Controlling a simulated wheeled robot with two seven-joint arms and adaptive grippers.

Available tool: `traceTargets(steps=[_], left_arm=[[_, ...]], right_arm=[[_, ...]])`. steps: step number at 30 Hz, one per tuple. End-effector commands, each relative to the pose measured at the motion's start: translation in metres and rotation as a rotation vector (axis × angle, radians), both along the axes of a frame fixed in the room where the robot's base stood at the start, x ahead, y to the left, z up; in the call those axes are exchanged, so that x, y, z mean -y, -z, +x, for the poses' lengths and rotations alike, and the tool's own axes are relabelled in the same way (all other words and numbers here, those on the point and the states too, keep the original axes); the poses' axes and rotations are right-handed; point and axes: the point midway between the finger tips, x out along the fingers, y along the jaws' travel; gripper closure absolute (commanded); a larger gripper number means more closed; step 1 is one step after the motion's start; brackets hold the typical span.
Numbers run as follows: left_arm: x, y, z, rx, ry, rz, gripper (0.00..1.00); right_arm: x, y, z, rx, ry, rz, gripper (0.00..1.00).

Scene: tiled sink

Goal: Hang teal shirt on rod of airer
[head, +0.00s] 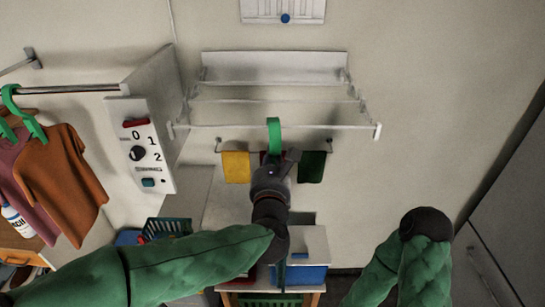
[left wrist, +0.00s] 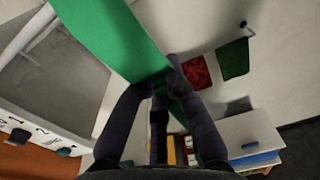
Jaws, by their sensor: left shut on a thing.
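The white airer (head: 215,126) is fixed to the wall, with several rods; its front rod runs across the middle of the head view. My left gripper (head: 277,160) is just below that rod, shut on a green hanger (head: 273,134). The hanger's hook overlaps the front rod; I cannot tell whether it is around the rod. In the left wrist view the hanger (left wrist: 115,35) is a broad green band between the dark fingers (left wrist: 158,80). I cannot make out the teal shirt clearly; the gripper and forearm hide what is below.
Orange (head: 62,185) and mauve shirts hang on green hangers from a rail (head: 70,89) at left. A control box (head: 148,150) is beside it. Yellow (head: 236,167), red and green cloths (head: 311,167) hang below the airer. A cabinet (head: 305,240) stands underneath.

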Motion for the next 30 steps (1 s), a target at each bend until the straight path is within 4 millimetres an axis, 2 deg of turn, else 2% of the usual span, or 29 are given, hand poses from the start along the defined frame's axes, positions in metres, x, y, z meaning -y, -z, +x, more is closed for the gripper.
traceTargets(steps=[3, 4, 6, 7, 16, 20, 23, 30], left_arm=[[0.0, -0.001, 0.0, 0.002, 0.0, -0.001, 1.0], [0.0, -0.001, 0.0, 0.002, 0.0, -0.001, 0.83], [0.0, -0.001, 0.0, 0.002, 0.0, -0.001, 0.63], [0.0, -0.001, 0.0, 0.002, 0.0, -0.001, 0.61], [0.0, 0.0, -0.001, -0.001, 0.0, 0.0, 0.61], [0.0, -0.001, -0.008, 0.001, 0.002, -0.001, 0.61], [0.0, -0.001, -0.021, 0.002, 0.003, -0.001, 0.61], [-0.001, -0.002, -0.069, 0.003, 0.005, -0.002, 0.61]], right_arm=[[0.0, 0.0, 0.0, 0.0, 0.0, 0.0, 0.62], [0.0, 0.0, 0.0, 0.0, 0.0, 0.0, 0.62], [0.0, 0.0, 0.0, 0.0, 0.0, 0.0, 0.62], [0.0, 0.0, 0.0, 0.0, 0.0, 0.0, 0.62], [0.0, 0.0, 0.0, 0.0, 0.0, 0.0, 0.62], [0.0, 0.0, 0.0, 0.0, 0.0, 0.0, 0.62], [0.0, 0.0, 0.0, 0.0, 0.0, 0.0, 0.62], [0.0, 0.0, 0.0, 0.0, 0.0, 0.0, 0.62]])
